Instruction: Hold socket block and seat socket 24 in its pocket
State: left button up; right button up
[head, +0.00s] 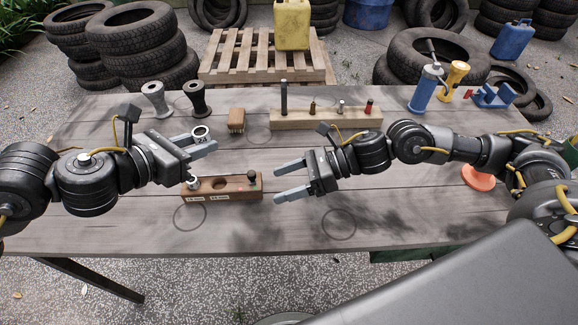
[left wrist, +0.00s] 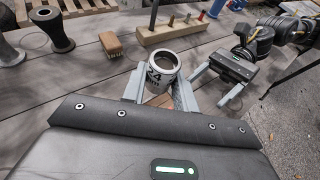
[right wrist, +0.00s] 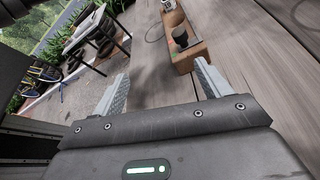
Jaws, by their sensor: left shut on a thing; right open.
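Socket 24 (head: 201,133) is a silvery ring-shaped socket marked 24. My left gripper (head: 203,146) is shut on it and holds it above the table, behind and above the socket block. In the left wrist view the socket (left wrist: 161,72) sits between the two fingers, open end up. The brown wooden socket block (head: 230,190) lies on the table with an empty round pocket, a small silvery socket at its left end and a dark knobbed piece at its right end. My right gripper (head: 283,181) is open and empty, to the right of the block. The block (right wrist: 185,55) also shows in the right wrist view.
A wooden rack (head: 330,118) with several upright tools stands at the back. A brush (head: 236,121) and two spools, one grey (head: 156,99) and one black (head: 196,98), stand at the back left. The front of the table is clear.

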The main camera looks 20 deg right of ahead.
aim_at(242, 181)
jog(key=w+n, duration=0.1)
jog(key=w+d+n, duration=0.1)
jog(key=w+n+t+h, duration=0.1)
jog(key=shift+w+d+r, duration=0.1)
jog(key=shift+d+r, duration=0.05)
jog(key=shift+d, duration=0.25)
jog(key=x, duration=1.2)
jog(key=shift+a+r, duration=0.1)
jog(key=c, duration=1.2)
